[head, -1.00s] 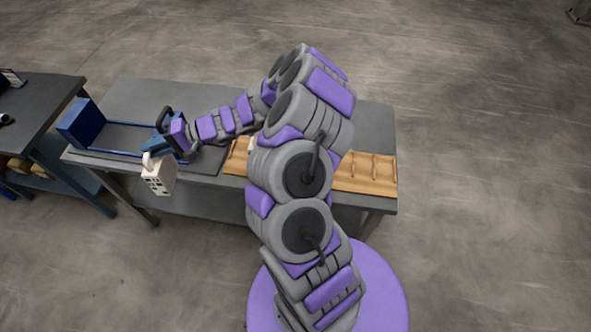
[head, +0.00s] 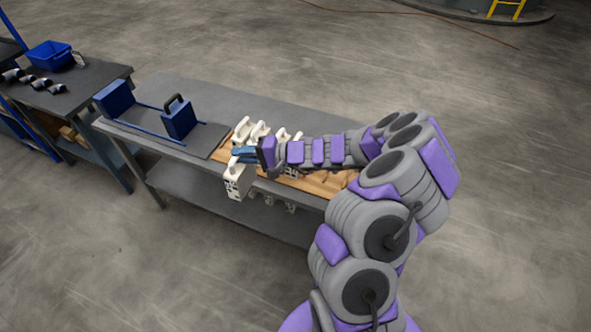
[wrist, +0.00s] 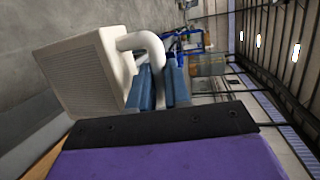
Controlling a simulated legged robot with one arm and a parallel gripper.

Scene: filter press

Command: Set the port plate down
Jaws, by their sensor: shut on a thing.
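The white port plate (head: 237,183) hangs upright from my gripper (head: 243,154) at the front edge of the bench, beside the wooden rack (head: 312,182). In the wrist view, the blue fingers (wrist: 161,86) are shut on the plate's curved white handle (wrist: 150,45). The plate's ribbed square face (wrist: 78,75) shows to the left of the fingers. Several other white plates with handles (head: 259,131) stand at the wooden rack behind my gripper. My arm hides part of the rack.
A blue press with a black-handled block (head: 178,118) and a blue end block (head: 114,98) sits on the left of the grey bench (head: 215,92). A side table (head: 90,88) with a blue bin (head: 50,54) stands further left. The floor in front is clear.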

